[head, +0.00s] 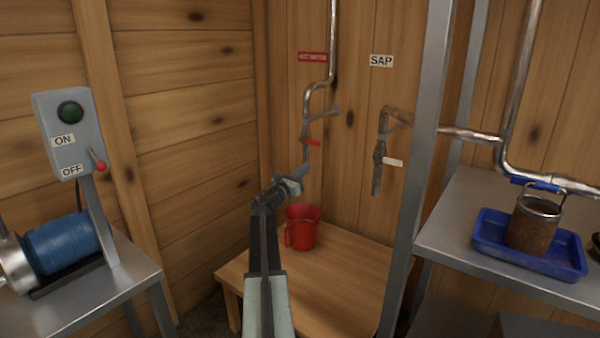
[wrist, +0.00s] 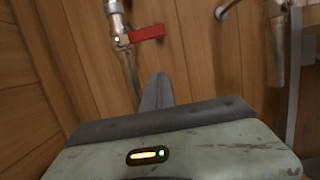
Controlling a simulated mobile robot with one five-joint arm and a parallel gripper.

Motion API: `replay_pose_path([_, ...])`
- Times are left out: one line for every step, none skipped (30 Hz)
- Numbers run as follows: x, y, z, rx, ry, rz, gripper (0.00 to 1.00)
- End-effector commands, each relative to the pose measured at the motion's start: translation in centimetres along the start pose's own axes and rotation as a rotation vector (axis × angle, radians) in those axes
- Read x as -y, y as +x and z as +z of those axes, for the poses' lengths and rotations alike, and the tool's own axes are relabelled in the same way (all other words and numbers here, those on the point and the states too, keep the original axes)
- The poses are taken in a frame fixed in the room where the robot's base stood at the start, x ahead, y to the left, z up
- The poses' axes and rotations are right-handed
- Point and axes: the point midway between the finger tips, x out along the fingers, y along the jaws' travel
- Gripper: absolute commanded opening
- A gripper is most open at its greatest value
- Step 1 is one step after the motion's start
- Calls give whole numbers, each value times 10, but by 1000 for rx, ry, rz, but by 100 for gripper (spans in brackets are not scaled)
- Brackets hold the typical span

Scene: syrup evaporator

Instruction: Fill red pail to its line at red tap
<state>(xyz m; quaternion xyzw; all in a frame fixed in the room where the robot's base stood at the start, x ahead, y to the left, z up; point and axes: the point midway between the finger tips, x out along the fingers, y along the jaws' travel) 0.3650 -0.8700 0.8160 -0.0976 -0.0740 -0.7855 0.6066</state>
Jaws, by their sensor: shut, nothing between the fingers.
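The red pail (head: 303,229) stands upright on a low wooden bench, below the red tap (head: 308,132) on the plank wall. Its inside and fill line cannot be made out. The tap's red handle (head: 313,143) sticks out to the right; in the wrist view the red handle (wrist: 147,33) lies roughly level, above and left of my fingers. I cannot tell whether anything runs from the spout. My gripper (head: 304,172) is shut and empty, close to the tap's spout and above the pail. It also shows in the wrist view (wrist: 158,80).
A second tap (head: 380,150) with a pale handle hangs under the SAP sign (head: 381,61). The wooden bench (head: 340,285) is clear right of the pail. A metal post (head: 418,170) stands to the right. A blue tray (head: 550,262) holds a brown pot. A switch box (head: 70,130) stands left.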

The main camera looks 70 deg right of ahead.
Motion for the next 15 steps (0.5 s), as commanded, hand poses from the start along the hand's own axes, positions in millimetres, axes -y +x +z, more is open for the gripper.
replay_pose_path([-2, 15, 2, 0, 0, -1, 0])
replay_pose_path([-2, 22, 2, 0, 0, -2, 0])
replay_pose_path([-2, 31, 2, 0, 0, -2, 0])
replay_pose_path([-1, 38, 2, 0, 1, -3, 0])
replay_pose_path([-2, 44, 2, 0, 1, -2, 0])
replay_pose_path([-2, 53, 2, -1, 2, -1, 0])
replay_pose_path([-1, 58, 6, -1, 2, -1, 0])
replay_pose_path([0, 57, 19, -1, 2, 0, 0])
replay_pose_path([0, 58, 28, -1, 2, 0, 0])
replay_pose_path([0, 59, 32, -1, 2, 0, 0])
replay_pose_path([0, 59, 35, -1, 2, 0, 0])
replay_pose_path([0, 60, 38, -1, 2, 0, 0])
replay_pose_path([0, 60, 40, -1, 2, -1, 0])
replay_pose_path([0, 61, 41, -1, 2, -1, 0])
replay_pose_path([0, 61, 41, -1, 2, -1, 0])
